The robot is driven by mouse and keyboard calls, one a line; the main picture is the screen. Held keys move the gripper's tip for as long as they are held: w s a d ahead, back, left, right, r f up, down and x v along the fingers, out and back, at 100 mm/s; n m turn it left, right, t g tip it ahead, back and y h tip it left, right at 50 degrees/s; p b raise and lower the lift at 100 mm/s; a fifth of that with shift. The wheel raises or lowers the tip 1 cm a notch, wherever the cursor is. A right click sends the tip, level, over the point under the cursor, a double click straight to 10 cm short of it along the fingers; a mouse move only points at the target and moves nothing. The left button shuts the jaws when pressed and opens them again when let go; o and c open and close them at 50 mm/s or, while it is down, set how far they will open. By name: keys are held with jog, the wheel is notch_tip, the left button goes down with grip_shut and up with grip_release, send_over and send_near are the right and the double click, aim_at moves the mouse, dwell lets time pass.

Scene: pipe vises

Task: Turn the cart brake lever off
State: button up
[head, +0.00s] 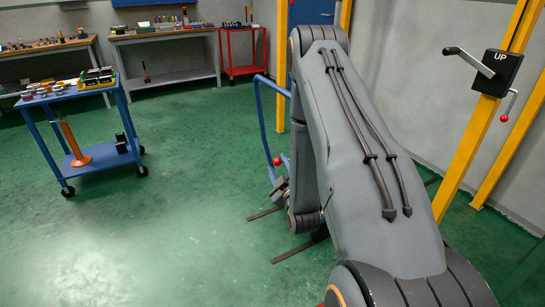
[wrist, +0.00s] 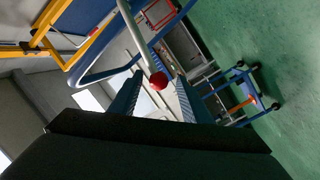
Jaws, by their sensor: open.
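The brake lever is a pale rod (wrist: 134,32) with a red ball knob (wrist: 158,82) at its end. In the wrist view the knob shows between the two fingers of my open gripper (wrist: 160,76); I cannot tell whether a finger touches it. In the head view the red knob (head: 277,161) shows beside the blue tube handle (head: 261,115) of the cart. My gripper (head: 281,187) is small there, just below the knob and partly hidden by my arm. Most of the cart is hidden behind my arm.
A blue trolley (head: 75,97) with parts on top stands at the left. Workbenches (head: 165,36) and a red cart (head: 243,70) line the back wall. A yellow post (head: 475,150) with a black crank box (head: 497,73) stands at the right. The green floor between is clear.

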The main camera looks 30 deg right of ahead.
jog(key=x, duration=0.6)
jog(key=shift+w+d, duration=0.1)
grip_shut()
